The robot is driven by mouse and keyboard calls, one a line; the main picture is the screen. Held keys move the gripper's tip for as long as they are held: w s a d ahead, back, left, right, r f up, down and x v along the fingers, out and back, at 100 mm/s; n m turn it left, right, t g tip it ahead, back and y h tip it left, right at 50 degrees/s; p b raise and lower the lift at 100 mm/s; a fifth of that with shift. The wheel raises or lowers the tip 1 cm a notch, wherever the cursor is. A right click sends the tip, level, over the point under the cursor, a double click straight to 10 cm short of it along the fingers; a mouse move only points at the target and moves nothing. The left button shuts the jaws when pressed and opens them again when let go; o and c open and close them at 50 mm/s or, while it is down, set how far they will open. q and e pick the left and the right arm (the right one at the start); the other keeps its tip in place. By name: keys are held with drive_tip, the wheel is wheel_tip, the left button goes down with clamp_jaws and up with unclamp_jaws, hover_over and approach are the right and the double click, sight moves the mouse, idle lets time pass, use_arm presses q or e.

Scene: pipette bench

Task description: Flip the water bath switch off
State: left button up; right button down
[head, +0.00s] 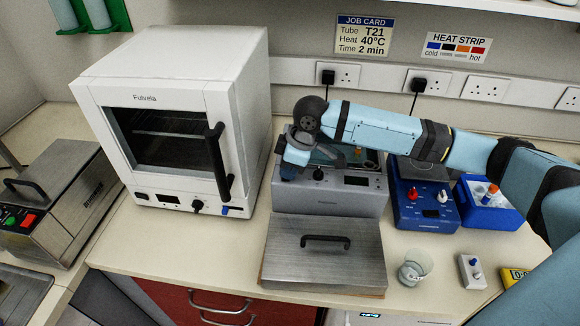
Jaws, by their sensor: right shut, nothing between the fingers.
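The water bath (331,203) is a grey metal box in the middle of the bench, right of the white oven. Its top is open, and my right arm covers much of it. Its front panel shows a dark knob (318,175) and a dark display (356,181). My right gripper (289,172) is shut and empty, pointing down at the left end of the bath's front panel. The bath's switch cannot be made out; the gripper hides that part of the panel. I cannot tell whether the fingers touch it. My left gripper is out of view.
A metal lid (325,268) with a black handle lies in front of the bath. The white oven (175,110) stands close left. Right are a blue device (425,213), a blue tube box (490,213), a beaker (415,267) and a small white holder (472,272). A metal unit (60,205) stands far left.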

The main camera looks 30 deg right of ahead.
wheel_tip(320, 180, up, 5)
drive_tip(key=p, duration=0.5)
drive_tip(key=shift+d, duration=0.1)
drive_tip(key=w+b+v, duration=0.1)
drive_tip(key=b+v, duration=0.1)
drive_tip(key=v, duration=0.7)
drive_tip(key=shift+s+d, duration=0.25)
drive_tip(key=shift+d, duration=0.15)
drive_tip(key=shift+f, duration=0.1)
